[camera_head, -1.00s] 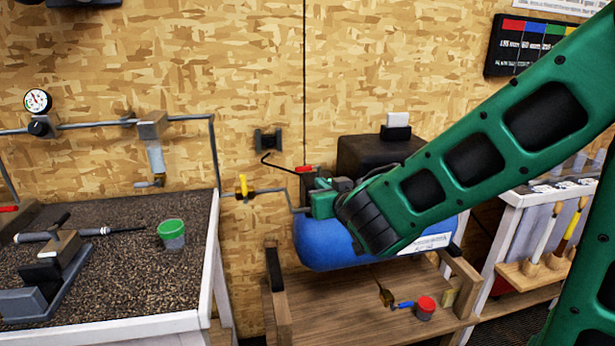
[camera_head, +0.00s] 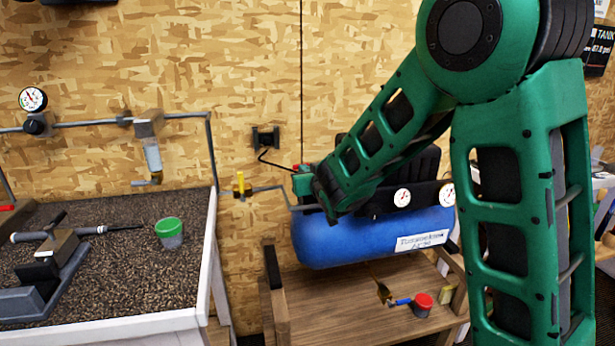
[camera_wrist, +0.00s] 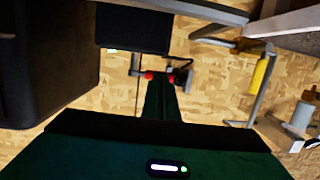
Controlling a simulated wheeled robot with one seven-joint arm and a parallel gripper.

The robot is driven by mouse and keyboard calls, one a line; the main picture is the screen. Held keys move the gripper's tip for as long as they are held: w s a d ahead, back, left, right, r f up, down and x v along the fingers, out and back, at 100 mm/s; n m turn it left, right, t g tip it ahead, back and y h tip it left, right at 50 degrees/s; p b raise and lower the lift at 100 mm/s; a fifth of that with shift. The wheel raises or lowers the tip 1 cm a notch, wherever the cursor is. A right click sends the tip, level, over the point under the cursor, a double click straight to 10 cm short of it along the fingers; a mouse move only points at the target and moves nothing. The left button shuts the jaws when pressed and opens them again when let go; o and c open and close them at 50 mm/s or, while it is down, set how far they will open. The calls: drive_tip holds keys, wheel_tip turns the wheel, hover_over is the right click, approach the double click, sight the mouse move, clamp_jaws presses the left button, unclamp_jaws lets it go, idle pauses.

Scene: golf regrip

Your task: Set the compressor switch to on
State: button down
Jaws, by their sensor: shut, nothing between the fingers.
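The compressor's blue tank (camera_head: 345,238) lies across a wooden stand in the head view, with two round gauges on its front. My arm covers much of its top, and a small bit of red shows at the left end, where the switch area is largely hidden. In the wrist view my gripper (camera_wrist: 162,82) is shut and empty, reaching toward the wall. Small red parts (camera_wrist: 150,75) show beside its tip; I cannot tell whether they touch it. The switch's position cannot be made out.
A pipe valve with a yellow handle (camera_head: 240,186) stands left of the compressor and also shows in the wrist view (camera_wrist: 260,74). A wall outlet (camera_head: 265,138) with a black cord is above. The workbench (camera_head: 130,270) is at left. A red-lidded cup (camera_head: 422,304) stands below the tank.

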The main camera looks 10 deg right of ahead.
drive_tip(key=shift+w+f, duration=0.1)
drive_tip(key=shift+w, duration=0.1)
drive_tip(key=shift+w+a, duration=0.15)
drive_tip(key=shift+w, duration=0.2)
drive_tip(key=shift+r, duration=0.25)
